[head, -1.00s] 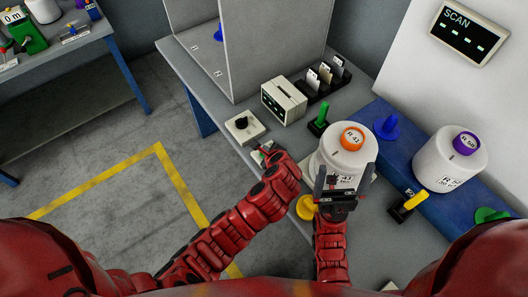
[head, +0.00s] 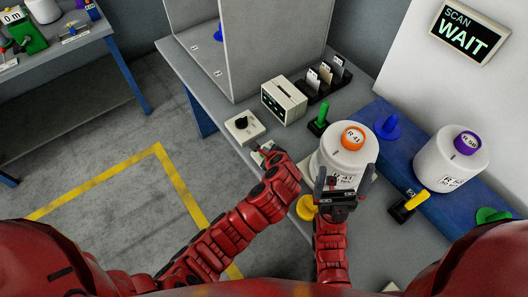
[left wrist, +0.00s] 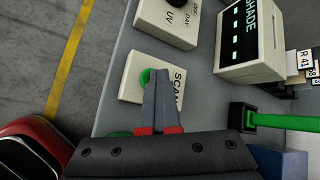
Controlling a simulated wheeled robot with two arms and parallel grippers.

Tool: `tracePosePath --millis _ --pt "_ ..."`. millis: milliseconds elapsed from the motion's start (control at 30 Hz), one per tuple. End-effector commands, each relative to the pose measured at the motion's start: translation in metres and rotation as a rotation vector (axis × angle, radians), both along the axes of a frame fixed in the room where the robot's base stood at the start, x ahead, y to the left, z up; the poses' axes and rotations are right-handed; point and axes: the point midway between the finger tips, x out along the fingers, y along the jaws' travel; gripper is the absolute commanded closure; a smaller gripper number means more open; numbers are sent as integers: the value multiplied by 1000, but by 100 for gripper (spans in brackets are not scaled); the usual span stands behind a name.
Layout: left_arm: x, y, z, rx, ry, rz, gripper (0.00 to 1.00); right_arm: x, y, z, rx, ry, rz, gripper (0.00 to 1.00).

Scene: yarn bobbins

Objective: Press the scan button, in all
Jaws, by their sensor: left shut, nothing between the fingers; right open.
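The scan button is a green button (left wrist: 147,76) on a pale box marked SCAN (left wrist: 133,91) in the left wrist view. My left gripper (left wrist: 163,72) is shut and empty, its tips over the button's right side; I cannot tell whether they touch it. In the head view my left gripper (head: 265,152) hides most of the box. The wall screen (head: 468,34) reads SCAN WAIT. My right gripper (head: 345,176) is open, its fingers at the near side of the white bobbin R 41 (head: 333,157), which has an orange top.
A pale box with a black knob (head: 241,124) and a display box (head: 284,100) stand beyond the scan button. Another white bobbin (head: 445,165) with a purple top is at the right by the blue strip.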

Motion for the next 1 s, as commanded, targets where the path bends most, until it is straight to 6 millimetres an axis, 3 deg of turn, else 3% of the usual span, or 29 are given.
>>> tracePosePath --millis 1000 --pt "0 0 26 0 0 0 100 0 0 18 0 0 0 0"
